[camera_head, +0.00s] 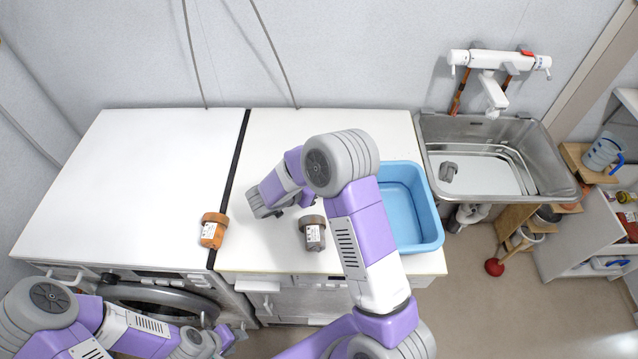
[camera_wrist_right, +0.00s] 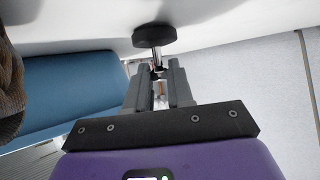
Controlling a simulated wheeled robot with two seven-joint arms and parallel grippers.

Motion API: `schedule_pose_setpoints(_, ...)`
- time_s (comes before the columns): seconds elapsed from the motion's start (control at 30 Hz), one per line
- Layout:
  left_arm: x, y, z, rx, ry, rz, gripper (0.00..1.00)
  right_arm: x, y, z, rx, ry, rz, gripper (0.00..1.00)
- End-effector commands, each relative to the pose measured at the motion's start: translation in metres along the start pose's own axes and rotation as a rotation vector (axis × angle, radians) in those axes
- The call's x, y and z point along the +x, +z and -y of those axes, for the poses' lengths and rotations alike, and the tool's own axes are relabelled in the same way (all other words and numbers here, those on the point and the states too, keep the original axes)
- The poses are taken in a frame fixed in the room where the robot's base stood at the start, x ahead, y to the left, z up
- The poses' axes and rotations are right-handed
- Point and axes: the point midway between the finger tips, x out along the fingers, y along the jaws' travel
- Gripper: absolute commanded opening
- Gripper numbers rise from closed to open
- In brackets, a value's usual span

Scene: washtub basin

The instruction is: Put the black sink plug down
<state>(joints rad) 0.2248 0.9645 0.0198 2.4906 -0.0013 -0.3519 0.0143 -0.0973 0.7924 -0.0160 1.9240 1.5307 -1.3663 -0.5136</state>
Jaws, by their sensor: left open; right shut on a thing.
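The black sink plug (camera_wrist_right: 154,37) shows in the right wrist view as a dark round disc on a metal stem. My right gripper (camera_wrist_right: 159,85) is shut on the stem, with the disc beyond the fingertips. The disc is at or very close to a white surface; I cannot tell whether it touches. In the head view my right arm reaches over the white worktop (camera_head: 270,135), and I cannot make out the plug there. My left gripper (camera_head: 226,338) is low in front of the washing machine, open, and away from the plug.
A metal sink (camera_head: 556,178) with a small grey object (camera_head: 449,171) is farther right.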

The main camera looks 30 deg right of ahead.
Motion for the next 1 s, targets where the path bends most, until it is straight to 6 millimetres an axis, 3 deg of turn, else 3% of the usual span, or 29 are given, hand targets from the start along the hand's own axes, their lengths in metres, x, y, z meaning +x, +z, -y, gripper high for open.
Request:
schedule_pose_setpoints(0.17, 0.000, 0.000, 0.000, 0.000, 0.000, 0.000, 0.43, 0.002, 0.004, 0.000, -0.001, 0.000, -0.001, 0.00)
schedule_pose_setpoints(0.2, 0.000, 0.000, 0.000, 0.000, 0.000, 0.000, 0.43, 0.002, 0.003, 0.000, 0.000, 0.000, 0.000, 0.28)
schedule_pose_setpoints(0.33, 0.000, 0.000, 0.000, 0.000, 0.000, 0.000, 0.43, 0.002, 0.003, 0.000, 0.000, 0.000, 0.000, 0.47)
schedule_pose_setpoints(0.7, -0.001, 0.000, 0.000, 0.000, 0.000, 0.000, 0.43, -0.003, -0.001, 0.000, 0.000, -0.002, 0.000, 0.47)
schedule_pose_setpoints(1.0, -0.010, 0.000, -0.004, 0.000, 0.000, 0.000, 0.43, -0.061, -0.001, 0.001, -0.002, -0.006, 0.000, 0.47)
